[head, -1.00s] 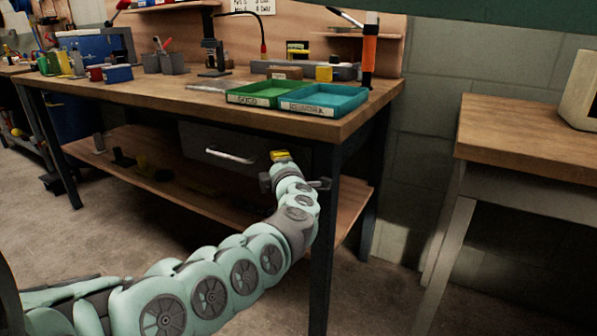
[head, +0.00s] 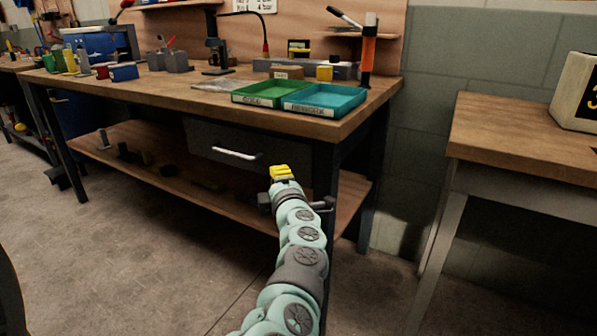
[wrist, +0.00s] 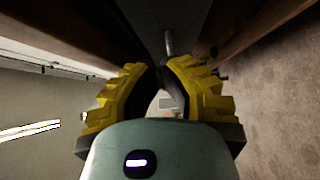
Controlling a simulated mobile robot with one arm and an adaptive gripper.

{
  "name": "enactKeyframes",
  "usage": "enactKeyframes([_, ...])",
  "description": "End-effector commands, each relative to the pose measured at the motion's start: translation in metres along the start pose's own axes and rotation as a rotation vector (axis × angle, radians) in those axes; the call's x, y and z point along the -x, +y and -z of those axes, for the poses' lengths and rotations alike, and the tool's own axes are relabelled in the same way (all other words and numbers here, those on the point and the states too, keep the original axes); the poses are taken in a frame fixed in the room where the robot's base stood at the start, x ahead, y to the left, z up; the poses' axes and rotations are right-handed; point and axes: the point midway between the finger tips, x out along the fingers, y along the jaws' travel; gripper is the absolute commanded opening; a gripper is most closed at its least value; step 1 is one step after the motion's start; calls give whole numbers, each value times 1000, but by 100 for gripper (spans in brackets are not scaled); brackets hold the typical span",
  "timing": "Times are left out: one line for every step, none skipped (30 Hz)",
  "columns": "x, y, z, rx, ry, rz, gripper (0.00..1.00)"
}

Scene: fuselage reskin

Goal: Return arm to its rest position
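My gripper (head: 280,171) is at the end of my pale green arm, in front of the workbench's right part and below its top. Its yellow fingers are near the drawer (head: 245,152), to the right of the drawer's handle (head: 236,153). The arm reaches up from the bottom of the head view and is fairly straight.
The workbench (head: 170,92) carries a green tray (head: 262,105) and a teal tray (head: 325,113) near its right end. Its lower shelf (head: 120,138) holds small dark parts. A second table (head: 520,140) stands at right. Floor (head: 130,240) is clear at left.

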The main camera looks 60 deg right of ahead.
Motion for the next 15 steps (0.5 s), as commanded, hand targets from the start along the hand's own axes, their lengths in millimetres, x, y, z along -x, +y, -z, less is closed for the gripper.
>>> enactKeyframes([6, 0, 0, 1, 1, 2, 0])
enactKeyframes([9, -1, 0, -1, 1, 4, 0])
enactKeyframes([14, -1, 0, -2, 1, 5, 0])
enactKeyframes([17, -1, 0, -1, 1, 4, 0])
enactKeyframes([19, 0, 0, 0, 2, 2, 0])
enactKeyframes([22, 0, 0, -1, 2, 1, 0])
enactKeyframes([24, 0, -1, -1, 1, 1, 0])
enactKeyframes([26, 0, -1, 0, 0, 1, 0])
enactKeyframes([29, 0, 0, -1, 0, 1, 0])
enactKeyframes([30, 0, -1, -1, -1, 1, 0])
enactKeyframes([31, 0, 0, -2, 0, 1, 0])
enactKeyframes([32, -1, 0, -2, 0, 1, 0])
enactKeyframes([33, -1, 0, -3, 0, 1, 0])
enactKeyframes([34, -1, 0, -3, 1, 1, 0])
enactKeyframes([34, -1, 0, -3, 1, 1, 0])
